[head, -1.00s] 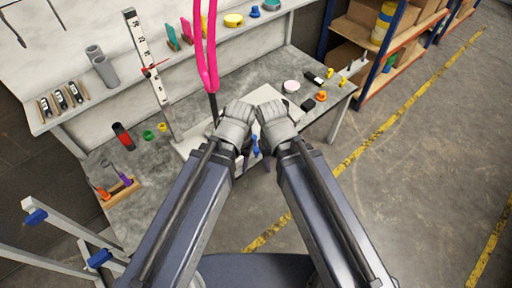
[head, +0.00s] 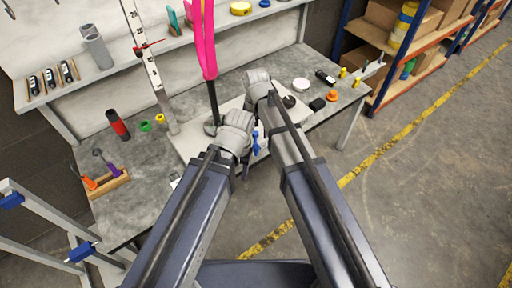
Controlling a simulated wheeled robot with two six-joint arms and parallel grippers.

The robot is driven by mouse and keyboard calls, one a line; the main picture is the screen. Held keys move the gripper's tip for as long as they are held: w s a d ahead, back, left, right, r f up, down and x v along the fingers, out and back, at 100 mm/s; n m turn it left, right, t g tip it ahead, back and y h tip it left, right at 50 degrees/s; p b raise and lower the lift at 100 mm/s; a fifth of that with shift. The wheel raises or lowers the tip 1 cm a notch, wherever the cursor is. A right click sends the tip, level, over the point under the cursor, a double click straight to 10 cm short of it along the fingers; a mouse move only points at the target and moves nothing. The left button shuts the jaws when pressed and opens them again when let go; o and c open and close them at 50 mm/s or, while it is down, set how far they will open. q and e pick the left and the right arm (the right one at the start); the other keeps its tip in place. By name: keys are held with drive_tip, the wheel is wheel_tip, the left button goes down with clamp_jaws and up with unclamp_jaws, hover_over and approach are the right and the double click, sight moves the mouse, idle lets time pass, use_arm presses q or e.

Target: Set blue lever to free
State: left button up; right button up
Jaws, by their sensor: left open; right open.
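A small blue lever-like part (head: 256,144) shows at the front edge of the workbench, between my two arms; its setting cannot be read. My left gripper (head: 239,131) is just left of it and looks close, but contact cannot be told. My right gripper (head: 261,88) is farther up the picture, over the white board (head: 190,146) on the bench. Both grippers are open, with fingertips largely hidden by the wrists and no held object visible. Blue clamp-like parts (head: 82,251) also sit on a grey frame at the lower left.
A pink forked piece on a dark stem (head: 204,45) rises behind my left gripper. A red and black cylinder (head: 117,125) and a wooden tool holder (head: 109,184) are on the left of the bench (head: 140,205). The floor (head: 430,180) at right is clear.

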sight(256, 146)
drive_tip(key=shift+s+f+b, duration=0.1)
drive_tip(key=shift+f+b, duration=3.8)
drive_tip(key=shift+b, duration=0.05)
drive_tip(key=shift+c, duration=0.4)
clamp_jaws()
